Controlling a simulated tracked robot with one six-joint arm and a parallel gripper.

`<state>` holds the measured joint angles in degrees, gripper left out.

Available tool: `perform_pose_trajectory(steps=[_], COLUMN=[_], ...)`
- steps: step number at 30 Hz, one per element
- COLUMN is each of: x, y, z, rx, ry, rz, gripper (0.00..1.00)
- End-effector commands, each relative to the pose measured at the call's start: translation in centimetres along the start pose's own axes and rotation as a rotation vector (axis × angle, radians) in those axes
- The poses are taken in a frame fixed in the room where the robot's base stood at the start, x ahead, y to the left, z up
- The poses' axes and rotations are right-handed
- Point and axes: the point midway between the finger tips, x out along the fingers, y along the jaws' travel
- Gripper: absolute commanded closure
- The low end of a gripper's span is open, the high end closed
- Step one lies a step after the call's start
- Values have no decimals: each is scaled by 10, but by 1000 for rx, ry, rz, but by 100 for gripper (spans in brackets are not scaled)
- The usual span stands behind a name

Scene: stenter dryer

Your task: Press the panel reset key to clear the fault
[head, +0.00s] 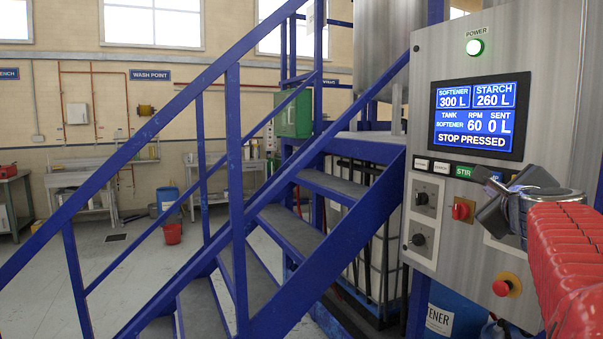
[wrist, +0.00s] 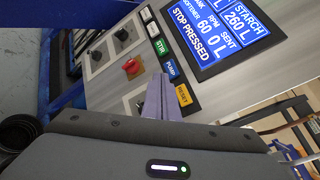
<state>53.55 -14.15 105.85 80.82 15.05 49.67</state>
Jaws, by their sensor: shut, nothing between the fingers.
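The control panel (head: 430,75) stands at the right of the head view, its screen (head: 480,116) reading STOP PRESSED. The yellow RESET key (wrist: 184,95) shows in the wrist view, at the end of a key row after the green STIR key (wrist: 160,46) and blue PUMP key (wrist: 171,69). In the head view my gripper hides the reset key. My gripper (head: 493,203) is shut and empty in front of the panel. In the wrist view its fingers (wrist: 160,95) appear just left of the reset key; I cannot tell whether they touch the panel.
A red rotary switch (head: 463,210) sits below the key row, left of my gripper. A red mushroom stop button on yellow (head: 505,287) is lower down. Two black knobs (head: 420,198) are at the panel's left. Blue stairs with railings (head: 235,190) stand left of the panel.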

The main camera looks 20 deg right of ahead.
Motion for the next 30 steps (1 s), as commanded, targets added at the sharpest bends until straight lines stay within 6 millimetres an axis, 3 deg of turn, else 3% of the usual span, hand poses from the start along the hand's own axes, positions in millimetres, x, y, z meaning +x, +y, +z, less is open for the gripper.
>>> perform_pose_trajectory(steps=[13,30], x=[5,45], y=[-6,-35], z=[-6,-36], rx=[-2,-3], ry=[5,6], rz=[-2,-3], gripper=[100,100])
